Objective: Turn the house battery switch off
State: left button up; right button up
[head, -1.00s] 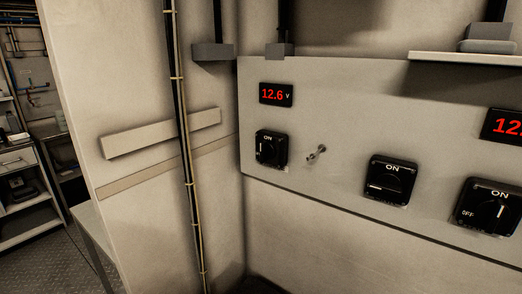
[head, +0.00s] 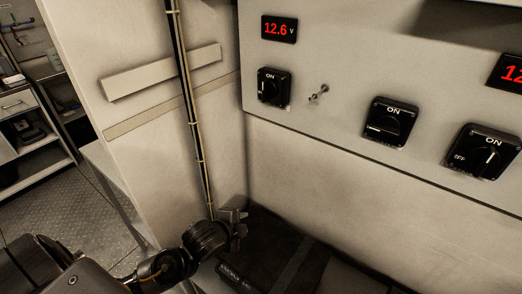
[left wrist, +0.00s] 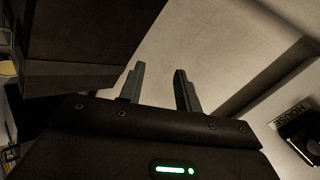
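Three black rotary switches sit on the pale panel: a left switch (head: 273,87), a middle switch (head: 391,122) and a right switch (head: 483,152). Each has ON at its top; OFF is readable left of the right switch's knob, whose white mark is near upright. In the left wrist view a HOUSE label (left wrist: 290,112) stands beside a partly cut-off black switch (left wrist: 302,142). I cannot tell which switch this is in the head view. My left gripper (head: 238,222) is below the panel, apart from the switches. Its fingers (left wrist: 160,88) are open and empty. My right gripper is out of view.
A red 12.6 V display (head: 279,29) is above the left switch, and another display (head: 510,72) is cut off at right. A small metal toggle (head: 318,93) sticks out between switches. A cable conduit (head: 190,100) runs down the left wall. A dark box (head: 275,250) lies below.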

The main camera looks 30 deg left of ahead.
pick_arm(q)
jog(key=w+a+r+m+t+h, duration=0.1)
jog(key=w+a+r+m+t, duration=0.15)
jog(key=w+r+m, duration=0.45)
jog(key=w+a+r+m+t, duration=0.1)
jog(key=w+r+m+t, duration=0.3)
jog(key=r, duration=0.6)
jog(key=m+t+h, duration=0.2)
jog(key=m, duration=1)
send_near(263, 90)
jog(key=shift+g, duration=0.25)
jog(key=w+p, duration=0.1)
jog(key=w, duration=0.1)
jog(key=w+d+p, duration=0.1)
jog(key=w, duration=0.2)
jog(key=w+p, duration=0.2)
jog(key=w, duration=0.1)
jog(key=shift+w+d+r, duration=0.1)
jog(key=shift+d+r, duration=0.05)
jog(key=shift+r, duration=0.15)
jog(key=shift+w+d+f, duration=0.1)
jog(key=shift+w, duration=0.5)
jog(key=shift+c, duration=0.4)
